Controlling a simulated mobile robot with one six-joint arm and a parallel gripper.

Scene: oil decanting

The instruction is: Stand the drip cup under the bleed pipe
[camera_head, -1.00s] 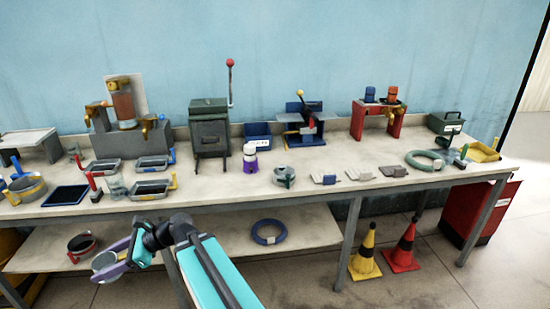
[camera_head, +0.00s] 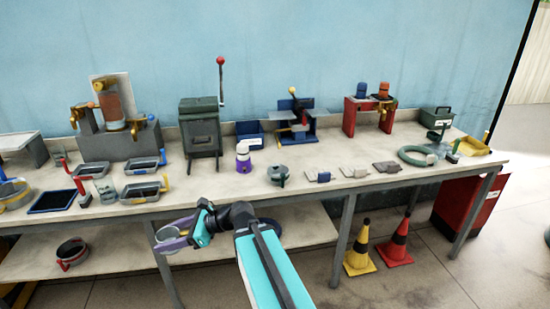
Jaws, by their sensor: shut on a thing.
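The fingers hide part of the cup. At the back left of the bench, a grey block (camera_head: 145,141) carries an orange cylinder (camera_head: 112,107) with brass fittings (camera_head: 139,122). A red stand (camera_head: 350,117) at the back right also has brass fittings (camera_head: 386,105). I cannot tell which of these is the bleed pipe.
The bench top (camera_head: 235,185) has a clear strip along its front. Grey trays (camera_head: 145,190), a purple-and-white bottle (camera_head: 243,158) and a green-grey press (camera_head: 201,130) stand on it. A red-rimmed pan (camera_head: 72,254) is on the lower shelf. Cones (camera_head: 360,250) stand on the floor.

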